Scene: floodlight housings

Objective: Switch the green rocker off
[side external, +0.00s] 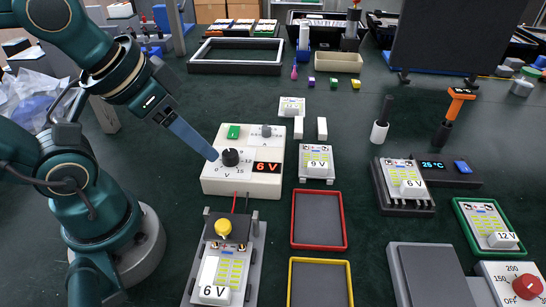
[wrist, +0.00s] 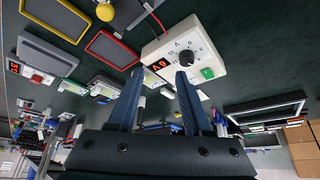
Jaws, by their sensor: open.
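The green rocker (side external: 233,132) is on the top face of a white supply box (side external: 212,186), at its far left. It also shows in the wrist view (wrist: 207,72). I cannot tell which way it is tilted. A black knob (side external: 230,157) is nearer the middle of the box, and an orange display (side external: 267,167) reads 6 V. My gripper (side external: 214,155) comes in from the upper left, its tips by the left side of the box near the knob. In the wrist view, my gripper (wrist: 160,74) has its two blue fingers apart with nothing between them.
A grey switch (side external: 266,131) is on the same box, right of the rocker. A fixture with a yellow button (side external: 223,227) stands in front, with wires near the box. A red-rimmed tray (side external: 346,222) and a 9 V module (side external: 317,162) are to the right.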

